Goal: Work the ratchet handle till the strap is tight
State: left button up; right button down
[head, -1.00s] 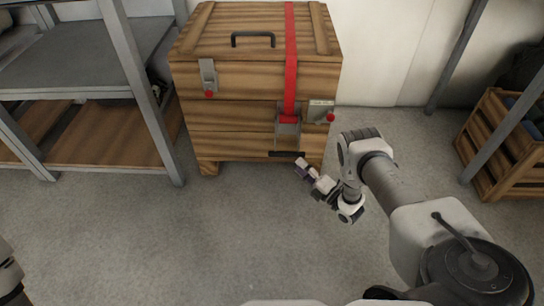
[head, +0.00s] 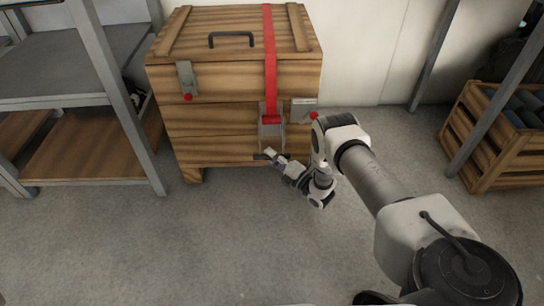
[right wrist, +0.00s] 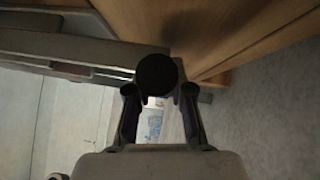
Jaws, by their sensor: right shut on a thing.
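A red strap (head: 270,60) runs over the lid and down the front of a wooden crate (head: 215,119). It enters a grey metal ratchet (head: 271,132) low on the crate's front. The ratchet handle ends in a dark grip bar (head: 261,157) near the crate's lower edge. My right gripper (head: 274,157) is at this bar and shut on it. In the right wrist view, the bar's round black end (right wrist: 155,73) sits between the fingertips (right wrist: 160,92). The fingers hide part of the bar in the head view. My left gripper is not in view.
Two latches with red knobs, left (head: 186,79) and right (head: 304,110), are on the crate's front. A grey metal rack (head: 120,95) stands close on the left. A slatted crate (head: 492,150) stands at the right. The floor in front is clear.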

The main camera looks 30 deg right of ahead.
jog(key=s+a+r+m+g+p, duration=0.6)
jog(key=s+r+p, duration=0.4)
jog(key=p, duration=1.7)
jog(key=shift+s+a+r+m+g, duration=0.35)
jog(key=shift+r+m+g, duration=0.25)
jog(key=shift+g, duration=0.8)
jog(key=shift+f, duration=0.1)
jog(key=c, duration=1)
grip_release()
jog(key=v, duration=1.2)
jog(key=shift+d, duration=0.1)
